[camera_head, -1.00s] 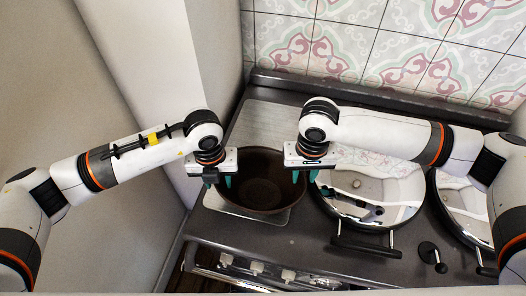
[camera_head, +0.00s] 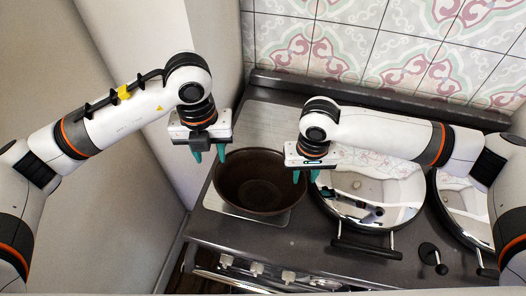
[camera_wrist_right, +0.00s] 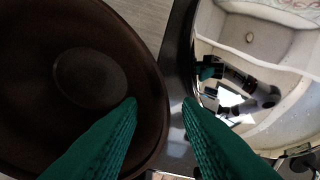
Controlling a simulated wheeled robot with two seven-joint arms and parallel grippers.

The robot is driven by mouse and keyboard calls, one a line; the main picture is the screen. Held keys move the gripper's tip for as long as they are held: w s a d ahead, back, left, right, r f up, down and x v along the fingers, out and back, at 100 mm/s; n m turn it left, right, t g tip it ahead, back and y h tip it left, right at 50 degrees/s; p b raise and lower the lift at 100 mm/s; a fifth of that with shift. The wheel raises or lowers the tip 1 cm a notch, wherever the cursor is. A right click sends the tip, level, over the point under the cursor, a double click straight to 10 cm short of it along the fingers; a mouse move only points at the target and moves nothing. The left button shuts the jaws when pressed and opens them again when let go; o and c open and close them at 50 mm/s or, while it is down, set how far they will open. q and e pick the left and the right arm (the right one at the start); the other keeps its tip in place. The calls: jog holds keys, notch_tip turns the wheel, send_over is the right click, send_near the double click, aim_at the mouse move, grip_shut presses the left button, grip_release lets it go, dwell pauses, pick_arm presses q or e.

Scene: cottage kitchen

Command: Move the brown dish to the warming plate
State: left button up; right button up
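The brown dish (camera_head: 253,183) is a round, deep, dark bowl. It sits upright and empty on a flat pale metal plate (camera_head: 274,125), which looks like the warming plate, at the left end of the counter. My left gripper (camera_head: 208,156) is open and empty, up and left of the dish, clear of its rim. My right gripper (camera_head: 305,177) is at the dish's right rim. In the right wrist view the dish (camera_wrist_right: 75,35) fills the left side, and the right gripper's fingers (camera_wrist_right: 160,104) are apart, one over the dish's inside and one outside the rim, with gaps showing.
Two shiny round hob lids stand to the right; the nearer lid (camera_head: 368,190) is close beside my right gripper. A dark knob (camera_head: 432,255) is on the counter. A tiled wall (camera_head: 340,45) closes the back, and a pale wall (camera_head: 215,60) is on the left.

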notch_tip(320, 180, up, 12)
jog(key=shift+f, duration=0.2)
dwell(0.6)
